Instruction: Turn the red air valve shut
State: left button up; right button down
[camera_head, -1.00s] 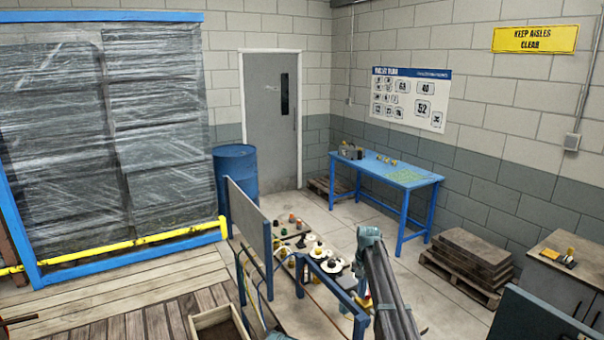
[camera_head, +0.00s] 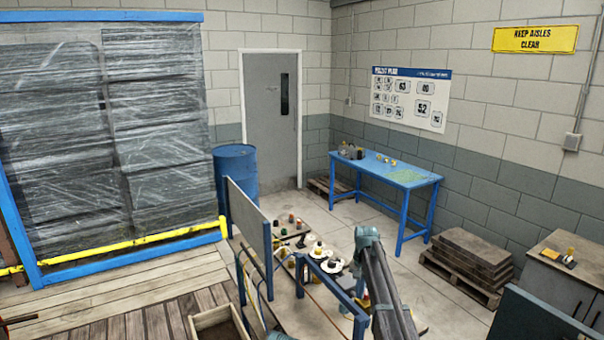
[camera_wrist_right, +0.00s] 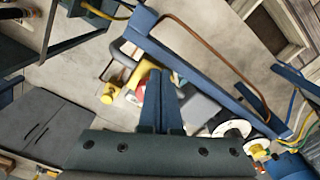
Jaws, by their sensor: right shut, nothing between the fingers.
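A small red part (camera_wrist_right: 143,86), which looks like the red valve, shows in the right wrist view beside yellow and white pieces. It lies just left of my right gripper's fingers and is partly hidden by them; its handle angle cannot be told. My right gripper (camera_wrist_right: 161,75) is shut and empty, its fingers overlapping the yellow and grey parts in the picture. I cannot tell whether it touches the red part. In the head view my right arm comes up from the bottom and hides the valve area.
A blue rail (camera_wrist_right: 200,70) with a brown hose runs close by the right gripper. White round pieces (camera_wrist_right: 231,126) lie beyond it. In the head view an upright panel (camera_head: 247,230) stands left of my arm. A blue table (camera_head: 405,176) and stacked slabs (camera_head: 475,257) stand farther back.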

notch_tip(320, 180, up, 6)
jog(key=p, duration=0.5)
jog(key=shift+p, duration=0.35)
jog(key=m, duration=0.4)
jog(key=d+r+m+p, duration=0.1)
jog(key=m, duration=0.1)
jog(key=shift+s, duration=0.35)
jog(key=shift+f, duration=0.1)
notch_tip(320, 180, down, 7)
jog(key=b, duration=0.7)
